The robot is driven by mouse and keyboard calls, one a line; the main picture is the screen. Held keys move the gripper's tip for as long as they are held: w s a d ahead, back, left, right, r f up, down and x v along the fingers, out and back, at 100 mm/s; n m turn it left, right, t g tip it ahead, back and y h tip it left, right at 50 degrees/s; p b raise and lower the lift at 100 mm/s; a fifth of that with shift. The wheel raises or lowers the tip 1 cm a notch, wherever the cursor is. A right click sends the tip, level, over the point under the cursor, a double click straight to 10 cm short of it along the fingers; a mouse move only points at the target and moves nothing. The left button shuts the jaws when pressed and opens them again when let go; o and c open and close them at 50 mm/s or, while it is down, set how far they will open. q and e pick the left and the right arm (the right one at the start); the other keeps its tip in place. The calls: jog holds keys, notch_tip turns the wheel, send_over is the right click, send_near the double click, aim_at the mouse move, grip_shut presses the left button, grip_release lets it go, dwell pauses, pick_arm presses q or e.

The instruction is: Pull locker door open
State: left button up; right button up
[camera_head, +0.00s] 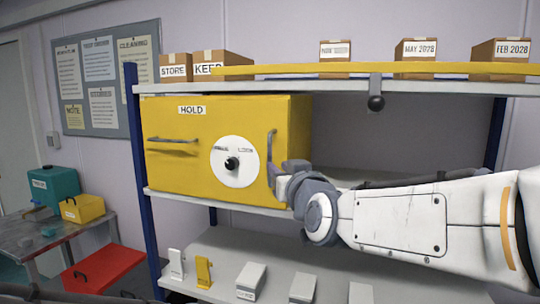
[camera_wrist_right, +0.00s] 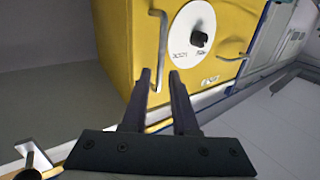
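The yellow locker (camera_head: 200,115), labelled HOLD, sits on the upper part of a shelf rack, and its front looks closed. A white round dial (camera_head: 236,175) with a black knob is on the front. A grey vertical bar handle (camera_head: 270,150) is right of the dial; it also shows in the right wrist view (camera_wrist_right: 163,40). My right gripper (camera_head: 275,172) is at the handle's lower end. In the right wrist view its fingers (camera_wrist_right: 160,75) are apart, with the handle's lower part seen in the gap; contact cannot be told. My left gripper is not seen.
A second, horizontal handle (camera_head: 172,140) is at the locker's left. A yellow bar (camera_head: 375,69) with a dark knob (camera_head: 376,103) hanging below runs along the top shelf (camera_head: 440,87). Small boxes (camera_head: 250,280) stand on the lower shelf. A side table (camera_head: 50,235) is at left.

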aim_at(271, 160)
jog(key=p+x, duration=0.3)
jog(key=x, duration=0.4)
jog(key=shift+w+a+f, duration=0.1)
jog(key=shift+w, duration=0.3)
grip_shut()
dwell(1.0)
